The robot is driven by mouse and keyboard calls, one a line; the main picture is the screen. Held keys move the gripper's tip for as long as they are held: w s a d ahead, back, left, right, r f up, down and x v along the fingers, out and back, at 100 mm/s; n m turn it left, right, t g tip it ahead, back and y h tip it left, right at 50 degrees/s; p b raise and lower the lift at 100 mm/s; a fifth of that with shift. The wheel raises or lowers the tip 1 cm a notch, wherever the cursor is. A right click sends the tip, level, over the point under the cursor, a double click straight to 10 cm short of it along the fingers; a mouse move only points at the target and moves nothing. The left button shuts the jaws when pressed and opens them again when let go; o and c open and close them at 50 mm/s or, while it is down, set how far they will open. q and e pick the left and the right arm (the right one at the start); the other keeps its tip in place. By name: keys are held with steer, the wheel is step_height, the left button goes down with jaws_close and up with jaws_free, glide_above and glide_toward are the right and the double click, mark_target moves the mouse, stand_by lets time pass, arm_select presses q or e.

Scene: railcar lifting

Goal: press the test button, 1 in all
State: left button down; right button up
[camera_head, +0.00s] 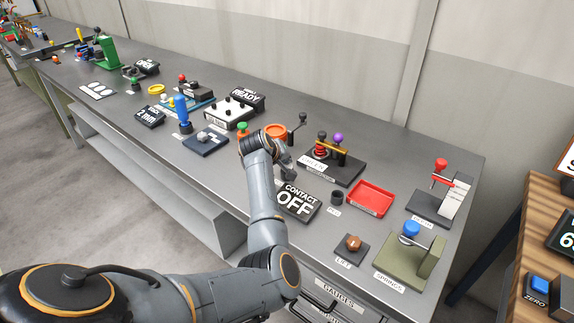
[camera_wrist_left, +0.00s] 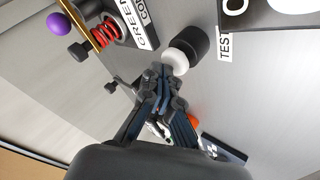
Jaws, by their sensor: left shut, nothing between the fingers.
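The test button, a black cylinder with a white cap (camera_wrist_left: 178,57), stands beside its TEST label (camera_wrist_left: 224,44) in the left wrist view. My left gripper (camera_wrist_left: 163,72) is shut and empty, with its fingertips at the edge of the white cap. I cannot tell whether they touch it. In the head view my left gripper (camera_head: 284,164) is low over the bench, between the spring stand and the CONTACT OFF sign. It hides the button there. My right gripper is not in view.
The CONTACT OFF sign (camera_head: 298,203) lies just in front of the gripper.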

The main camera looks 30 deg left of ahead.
arm_select(q)
steer(key=shift+f, duration=0.4)
stand_by(0.3)
steer(key=shift+r, duration=0.15)
steer(key=shift+r+p, duration=0.95)
steer(key=shift+p, duration=0.2)
step_height(320, 180, up, 5)
steer(key=p, duration=0.5)
